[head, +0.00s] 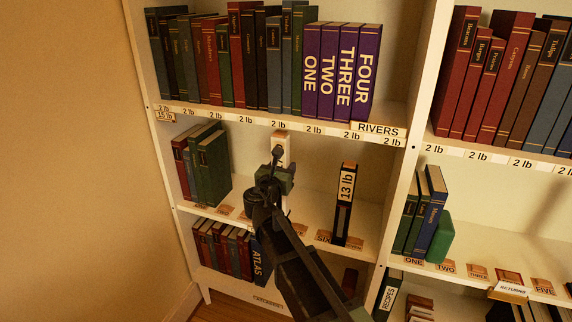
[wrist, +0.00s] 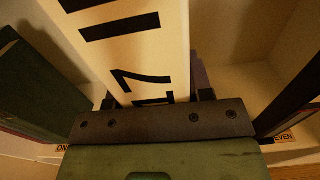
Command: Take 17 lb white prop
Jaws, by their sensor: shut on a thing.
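The white prop (wrist: 165,45) stands in front of my gripper in the wrist view, with large black marks that include a "17". In the head view only part of the white prop (head: 280,148) shows, on the middle shelf under the upper board; my arm hides the rest. My gripper (head: 275,172) is shut on it, with a finger (wrist: 205,96) at its right side and the other at its left. I cannot tell whether its base touches the shelf.
A black prop marked "13 lb" (head: 344,200) stands to the right on the same shelf. Green and red books (head: 212,170) stand to the left. An upright panel (head: 402,150) bounds the bay on the right.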

